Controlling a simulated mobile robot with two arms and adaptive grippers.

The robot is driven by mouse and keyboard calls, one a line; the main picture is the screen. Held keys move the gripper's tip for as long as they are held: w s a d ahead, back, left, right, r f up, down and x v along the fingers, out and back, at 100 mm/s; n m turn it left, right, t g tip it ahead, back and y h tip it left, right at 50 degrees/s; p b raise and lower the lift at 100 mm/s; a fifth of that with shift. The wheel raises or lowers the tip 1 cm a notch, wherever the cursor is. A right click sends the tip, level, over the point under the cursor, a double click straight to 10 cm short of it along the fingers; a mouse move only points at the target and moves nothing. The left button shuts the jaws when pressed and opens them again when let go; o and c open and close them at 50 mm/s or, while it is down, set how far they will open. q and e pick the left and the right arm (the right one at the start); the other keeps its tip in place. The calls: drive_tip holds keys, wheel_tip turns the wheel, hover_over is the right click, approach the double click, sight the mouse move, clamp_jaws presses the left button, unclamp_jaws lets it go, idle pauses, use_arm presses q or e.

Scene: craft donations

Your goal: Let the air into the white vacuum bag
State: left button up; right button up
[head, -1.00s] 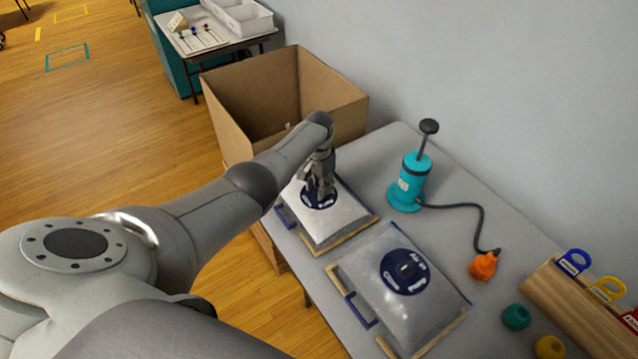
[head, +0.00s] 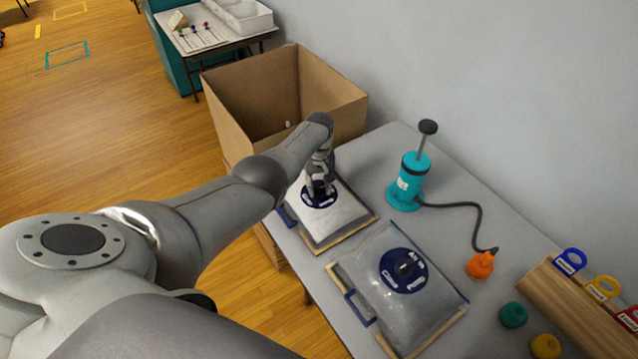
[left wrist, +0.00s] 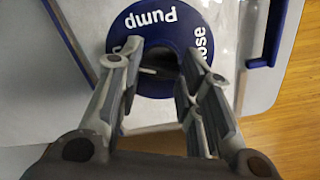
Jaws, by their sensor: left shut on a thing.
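The white vacuum bag (head: 345,222) lies on a wood-edged board at the far left end of the grey table. A dark blue round valve disc (head: 307,201) is on its top; in the left wrist view the disc (left wrist: 150,18) reads "Pump" and, partly covered, "ose". My left gripper (head: 319,184) is over this disc, pointing down. My right gripper is out of view.
A second, greyer bag (head: 425,310) with a blue valve disc lies nearer. A teal hand pump (head: 408,180) with a black hose and orange end (head: 480,265) stands behind. An open cardboard box (head: 235,110) adjoins the table's far end. Teal and yellow knobs lie at right.

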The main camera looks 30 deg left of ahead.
use_arm(q)
drive_tip(key=n, duration=0.4)
drive_tip(key=shift+n, duration=0.4)
idle(0.4)
drive_tip(key=o, duration=1)
drive_tip(key=shift+o, duration=0.2)
